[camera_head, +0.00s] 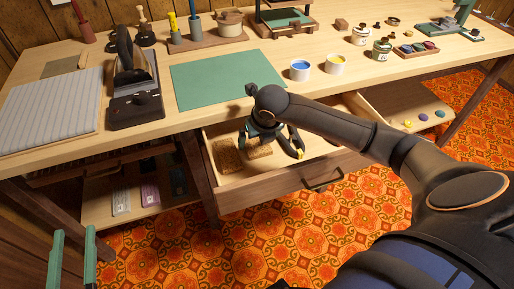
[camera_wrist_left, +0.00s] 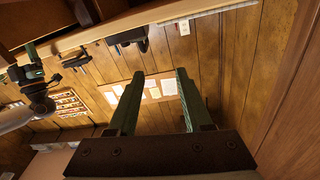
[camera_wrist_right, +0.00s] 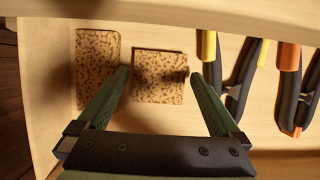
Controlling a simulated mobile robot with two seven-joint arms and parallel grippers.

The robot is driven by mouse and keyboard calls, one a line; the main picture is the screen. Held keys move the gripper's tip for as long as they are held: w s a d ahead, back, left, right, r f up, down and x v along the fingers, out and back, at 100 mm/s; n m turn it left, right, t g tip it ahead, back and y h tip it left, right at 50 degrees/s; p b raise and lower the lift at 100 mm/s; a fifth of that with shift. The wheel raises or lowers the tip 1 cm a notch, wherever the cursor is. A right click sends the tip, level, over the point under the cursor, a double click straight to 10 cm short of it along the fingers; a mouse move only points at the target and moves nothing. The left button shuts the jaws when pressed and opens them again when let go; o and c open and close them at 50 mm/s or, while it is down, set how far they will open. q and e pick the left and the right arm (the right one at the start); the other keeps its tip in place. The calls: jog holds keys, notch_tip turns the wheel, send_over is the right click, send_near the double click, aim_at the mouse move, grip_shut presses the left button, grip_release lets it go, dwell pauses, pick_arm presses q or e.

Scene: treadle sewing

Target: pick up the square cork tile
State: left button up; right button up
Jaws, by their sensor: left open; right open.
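The square cork tile (camera_wrist_right: 160,77) lies flat on the drawer floor; in the right wrist view it sits between and just ahead of my fingertips. In the head view the tile (camera_head: 260,151) is partly covered by my right gripper (camera_head: 272,148), which is open over the drawer. The right wrist view shows its two green fingers (camera_wrist_right: 160,80) spread apart with nothing held. A longer cork block (camera_wrist_right: 97,68) lies to the left of the tile, with a narrow gap. My left gripper (camera_head: 73,245) is open and empty at the lower left, away from the bench; its fingers also show in the left wrist view (camera_wrist_left: 155,85).
The open drawer (camera_head: 285,192) has raised walls around the cork. Yellow-handled pliers (camera_wrist_right: 235,75) and an orange-handled tool (camera_wrist_right: 291,90) lie right of the tile.

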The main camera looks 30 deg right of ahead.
jog(key=shift+w+f, duration=0.25)
jog(key=shift+f, duration=0.3)
pick_arm(q)
jog(key=shift+r+t+h, duration=0.3)
jog(key=shift+r, duration=0.55)
pick_arm(e)
jog(key=shift+c, duration=0.2)
jog(key=c, duration=1)
jog(key=shift+c, duration=0.2)
jog(key=shift+d+r, duration=0.1)
jog(key=shift+r, duration=0.15)
